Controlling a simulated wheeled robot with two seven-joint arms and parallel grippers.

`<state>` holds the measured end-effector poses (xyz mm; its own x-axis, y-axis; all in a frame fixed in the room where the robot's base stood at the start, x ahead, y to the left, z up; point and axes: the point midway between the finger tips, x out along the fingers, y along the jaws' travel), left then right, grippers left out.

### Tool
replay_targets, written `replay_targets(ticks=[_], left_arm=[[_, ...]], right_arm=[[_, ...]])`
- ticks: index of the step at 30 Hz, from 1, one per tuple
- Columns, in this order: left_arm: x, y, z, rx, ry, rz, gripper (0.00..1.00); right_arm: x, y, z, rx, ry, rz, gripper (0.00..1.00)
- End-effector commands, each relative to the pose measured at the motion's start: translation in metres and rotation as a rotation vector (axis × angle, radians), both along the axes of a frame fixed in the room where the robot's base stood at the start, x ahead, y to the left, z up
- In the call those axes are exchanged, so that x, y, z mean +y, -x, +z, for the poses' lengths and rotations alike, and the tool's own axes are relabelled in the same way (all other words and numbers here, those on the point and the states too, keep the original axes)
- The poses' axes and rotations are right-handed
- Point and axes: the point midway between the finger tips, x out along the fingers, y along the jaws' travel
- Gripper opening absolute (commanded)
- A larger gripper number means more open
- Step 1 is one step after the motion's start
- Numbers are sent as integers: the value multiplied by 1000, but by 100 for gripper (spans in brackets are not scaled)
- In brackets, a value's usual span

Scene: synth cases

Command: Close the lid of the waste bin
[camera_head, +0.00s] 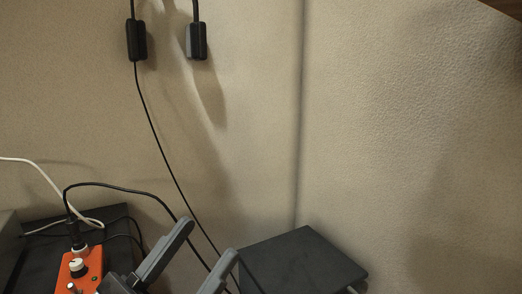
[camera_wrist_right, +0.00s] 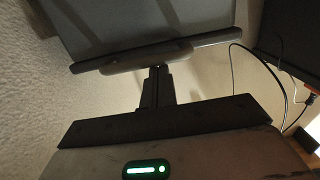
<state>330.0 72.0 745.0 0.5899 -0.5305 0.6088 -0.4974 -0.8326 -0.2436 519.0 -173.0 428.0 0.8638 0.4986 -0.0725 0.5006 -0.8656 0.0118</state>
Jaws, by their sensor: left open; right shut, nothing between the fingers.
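A dark grey flat panel (camera_head: 300,262), which looks like the waste bin's lid, stands against the wall at the bottom of the head view. Its lower part is cut off, and I cannot tell how far open it is. In the right wrist view a large grey panel with a rounded rim (camera_wrist_right: 215,40) fills the top. My right gripper (camera_wrist_right: 156,72) is shut and empty, its tips close to that rim; I cannot tell whether they touch. My left gripper (camera_head: 207,243) is open and empty, left of the dark panel in the head view. The bin's body is not clearly visible.
An orange box with knobs (camera_head: 80,270) sits on a dark surface (camera_head: 120,213) at the lower left, with black and white cables around it. A black cable (camera_head: 160,145) hangs down the beige wall (camera_head: 400,130) towards my left gripper. The wall's right part is bare.

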Motion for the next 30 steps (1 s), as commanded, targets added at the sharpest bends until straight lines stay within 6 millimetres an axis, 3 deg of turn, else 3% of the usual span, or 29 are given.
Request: replay_targets(ticks=[1,10,14,30], left_arm=[[0,0,-2,0,0,0,45],[0,0,-2,0,1,1,45],[0,0,-2,1,0,1,45],[0,-1,-1,6,2,0,45]], right_arm=[[4,9,-24,44,13,12,0],[3,10,-24,44,12,12,0],[-4,21,-22,43,11,11,0],[-66,118,7,6,2,0,0]])
